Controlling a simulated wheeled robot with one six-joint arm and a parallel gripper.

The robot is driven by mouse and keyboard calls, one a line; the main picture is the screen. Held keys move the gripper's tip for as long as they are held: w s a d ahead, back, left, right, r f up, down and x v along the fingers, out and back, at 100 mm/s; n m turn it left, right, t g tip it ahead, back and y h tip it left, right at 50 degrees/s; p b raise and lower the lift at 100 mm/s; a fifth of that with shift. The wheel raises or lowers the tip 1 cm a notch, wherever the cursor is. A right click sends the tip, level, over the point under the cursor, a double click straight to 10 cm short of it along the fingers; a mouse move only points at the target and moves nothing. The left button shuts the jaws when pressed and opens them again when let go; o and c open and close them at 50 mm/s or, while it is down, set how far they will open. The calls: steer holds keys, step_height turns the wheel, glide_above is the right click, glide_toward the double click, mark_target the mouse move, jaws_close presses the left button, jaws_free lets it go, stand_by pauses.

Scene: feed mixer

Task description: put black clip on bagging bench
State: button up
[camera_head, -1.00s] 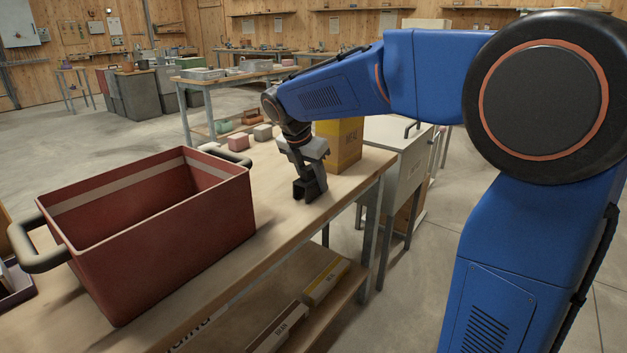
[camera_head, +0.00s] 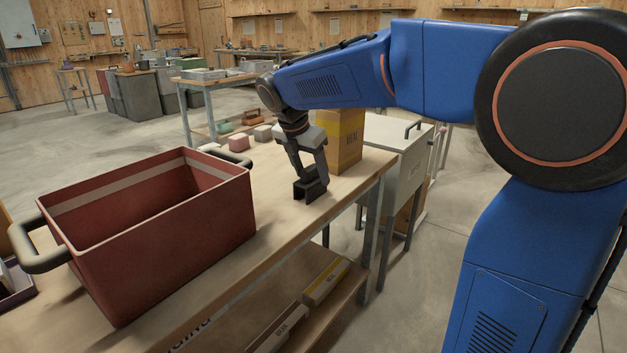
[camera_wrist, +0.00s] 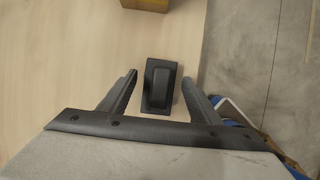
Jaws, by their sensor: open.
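The black clip (camera_wrist: 158,86) is a small dark rectangular piece with a raised ridge. In the wrist view it lies on the pale wooden top of a bench (camera_head: 262,228), between the two spread fingers of my gripper (camera_wrist: 160,79), with a gap on each side. In the head view my gripper (camera_head: 310,187) points down at the bench's right part, near the front edge. There I cannot separate the clip from the dark fingertips. Which bench is the bagging bench is not marked.
A red crate (camera_head: 120,240) with dark handles stands left of my gripper. A yellow box (camera_head: 345,140) stands just behind it. Small blocks (camera_head: 239,143) lie farther back. A white cabinet (camera_head: 405,165) stands right of the bench. Another bench (camera_head: 240,78) is behind.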

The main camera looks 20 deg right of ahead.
mark_target(303, 183)
steer(key=v, duration=0.7)
steer(key=shift+s+a+r, duration=0.1)
steer(key=shift+r, duration=0.1)
steer(key=s+d+f+m+y, duration=0.1)
steer(key=s+d+f+m, duration=0.15)
steer(key=s+m, duration=0.45)
steer(key=s+d+f+m+y, duration=0.15)
steer(key=s+d+m, duration=0.25)
steer(key=s, duration=0.5)
steer(key=s+d+f+m+t+y, duration=0.1)
steer(key=s+d+f+m+t, duration=0.1)
steer(key=s+f+m, duration=1.2)
steer(key=shift+s+d, duration=0.3)
steer(key=shift+s, duration=0.65)
steer(key=shift+c, duration=0.5)
